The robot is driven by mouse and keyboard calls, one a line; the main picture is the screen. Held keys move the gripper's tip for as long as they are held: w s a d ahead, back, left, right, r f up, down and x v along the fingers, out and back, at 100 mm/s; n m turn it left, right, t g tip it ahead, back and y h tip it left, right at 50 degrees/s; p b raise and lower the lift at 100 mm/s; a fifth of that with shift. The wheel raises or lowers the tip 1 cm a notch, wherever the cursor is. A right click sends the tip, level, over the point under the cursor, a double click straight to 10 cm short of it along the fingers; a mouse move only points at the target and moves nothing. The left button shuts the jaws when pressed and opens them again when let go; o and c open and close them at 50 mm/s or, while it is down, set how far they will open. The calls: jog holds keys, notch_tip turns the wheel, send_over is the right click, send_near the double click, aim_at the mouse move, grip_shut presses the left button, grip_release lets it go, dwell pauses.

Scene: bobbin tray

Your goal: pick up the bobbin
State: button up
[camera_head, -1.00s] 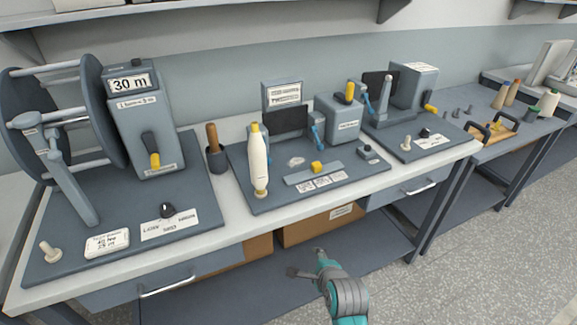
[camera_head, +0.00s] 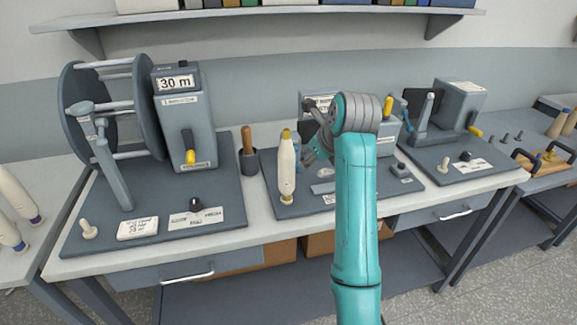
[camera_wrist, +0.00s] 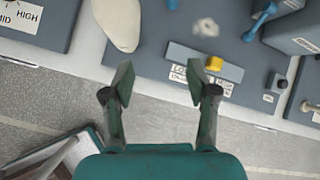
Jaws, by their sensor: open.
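The bobbin (camera_head: 287,168) is a tall cream-white spindle with a yellow tip, standing upright on the grey base board of the middle station. In the wrist view the bobbin (camera_wrist: 118,22) is a pale rounded shape at the top left, cut off by the picture's edge. My gripper (camera_head: 311,140) is just right of the bobbin in the head view, partly hidden by my arm. In the wrist view my gripper (camera_wrist: 161,85) is open with nothing between its fingers, and the bobbin lies ahead and left of them.
A winder with a large reel (camera_head: 110,110) and a "30 m" box (camera_head: 184,120) stands left. A tray with handles (camera_head: 545,165) sits right.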

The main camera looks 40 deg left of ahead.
jog(key=m+g, duration=0.1)
jog(key=m, duration=0.1)
send_near(287, 131)
jog(key=x, duration=0.5)
jog(key=shift+a+f, duration=0.1)
jog(key=shift+a, duration=0.45)
jog(key=shift+d+x, duration=0.2)
jog(key=shift+x, duration=1.2)
jog(key=shift+d+x, duration=0.2)
jog(key=shift+x, duration=1.15)
jog(key=shift+w+f, duration=0.15)
jog(key=shift+w, duration=0.05)
grip_shut()
